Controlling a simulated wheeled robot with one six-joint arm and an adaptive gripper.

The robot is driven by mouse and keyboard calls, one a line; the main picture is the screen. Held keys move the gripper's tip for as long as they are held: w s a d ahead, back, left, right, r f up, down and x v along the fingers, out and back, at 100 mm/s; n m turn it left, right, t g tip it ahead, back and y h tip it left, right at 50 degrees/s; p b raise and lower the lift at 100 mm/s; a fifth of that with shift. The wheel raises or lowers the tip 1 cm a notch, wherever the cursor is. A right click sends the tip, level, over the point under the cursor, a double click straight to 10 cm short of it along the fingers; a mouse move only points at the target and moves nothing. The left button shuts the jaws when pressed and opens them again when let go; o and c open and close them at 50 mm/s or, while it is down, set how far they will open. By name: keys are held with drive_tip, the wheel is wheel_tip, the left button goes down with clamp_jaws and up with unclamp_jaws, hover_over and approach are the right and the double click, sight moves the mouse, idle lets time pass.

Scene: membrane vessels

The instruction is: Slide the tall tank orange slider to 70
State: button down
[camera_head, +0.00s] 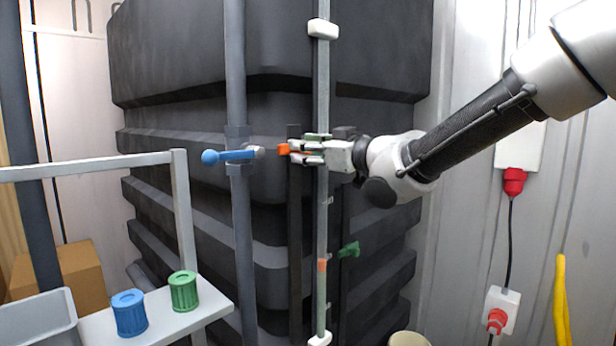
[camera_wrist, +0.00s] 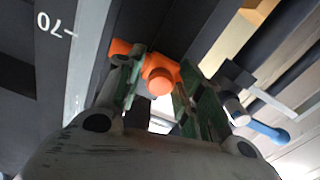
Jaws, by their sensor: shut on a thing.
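The tall tank (camera_head: 200,60) is dark and ribbed, with a narrow vertical rail (camera_head: 323,90) in front of it. My gripper (camera_head: 305,149) reaches in from the right at about mid-height of the rail. It is shut on the orange slider (camera_head: 284,149), whose orange end shows just left of the fingers. In the wrist view the orange slider (camera_wrist: 160,78) sits between the green-lined fingers. A "70" mark (camera_wrist: 55,24) with a tick is on the scale at the upper left there, near the slider. I cannot tell whether they line up exactly.
A blue-handled lever (camera_head: 230,156) is on the grey pipe left of my gripper. A green handle (camera_head: 349,250) and an orange band (camera_head: 322,265) are lower down. A shelf holds a blue cap (camera_head: 129,313) and a green cap (camera_head: 183,291).

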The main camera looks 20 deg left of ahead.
drive_tip(key=shift+r, duration=0.95)
drive_tip(key=shift+r, duration=0.1)
drive_tip(key=c, duration=1.2)
unclamp_jaws()
drive_tip(key=shift+c, duration=0.2)
drive_tip(key=shift+d, duration=0.2)
drive_tip(key=v, duration=1.1)
drive_tip(key=shift+d, duration=0.25)
drive_tip(key=shift+s, duration=0.1)
